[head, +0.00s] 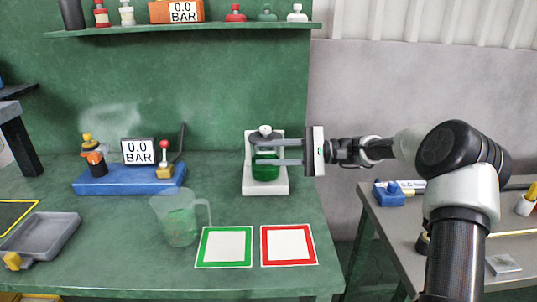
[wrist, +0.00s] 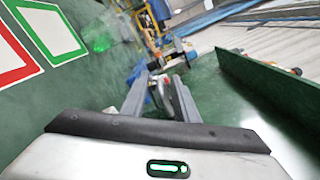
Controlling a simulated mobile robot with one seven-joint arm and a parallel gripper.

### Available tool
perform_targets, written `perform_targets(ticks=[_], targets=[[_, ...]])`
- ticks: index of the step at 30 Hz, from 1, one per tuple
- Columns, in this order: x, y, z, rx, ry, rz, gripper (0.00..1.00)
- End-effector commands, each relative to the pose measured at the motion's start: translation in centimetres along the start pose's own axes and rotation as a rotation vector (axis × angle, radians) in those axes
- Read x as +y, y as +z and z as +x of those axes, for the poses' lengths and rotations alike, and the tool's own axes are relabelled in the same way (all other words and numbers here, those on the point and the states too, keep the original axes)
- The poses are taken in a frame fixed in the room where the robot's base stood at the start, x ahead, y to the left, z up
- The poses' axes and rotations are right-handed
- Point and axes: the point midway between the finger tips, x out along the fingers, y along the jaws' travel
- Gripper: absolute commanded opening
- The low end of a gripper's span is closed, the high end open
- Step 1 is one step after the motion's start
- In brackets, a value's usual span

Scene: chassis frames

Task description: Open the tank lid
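The tank (head: 266,172) is a green cylinder held in a white stand (head: 266,189) on the green bench. Its top has a pale rounded knob or lid part (head: 265,130). My gripper (head: 256,151) reaches in from the right, with its two fingers one above the other across the upper part of the tank. The fingers are apart. In the wrist view my gripper (wrist: 160,78) also shows two spread fingers, with a small pale and red shape between them. I cannot tell whether the fingers touch the lid. The fingers hide part of the tank top.
A blue base with a 0.0 BAR display (head: 138,151) stands at left. A clear jug (head: 176,219) stands in front of it. Green-framed (head: 224,247) and red-framed (head: 288,245) pads lie before the tank. A shelf (head: 190,31) hangs above. A grey tray (head: 40,238) lies far left.

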Motion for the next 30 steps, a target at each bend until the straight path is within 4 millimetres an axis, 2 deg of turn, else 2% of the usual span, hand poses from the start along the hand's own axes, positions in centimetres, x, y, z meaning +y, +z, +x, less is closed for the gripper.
perform_targets(ticks=[5, 10, 30], targets=[[-0.01, 0.01, 0.01, 0.000, 0.000, 0.000, 0.27], [0.05, -0.01, -0.01, 0.000, 0.001, 0.001, 0.00], [-0.24, 0.36, -0.03, -0.001, 0.006, 0.050, 0.00]])
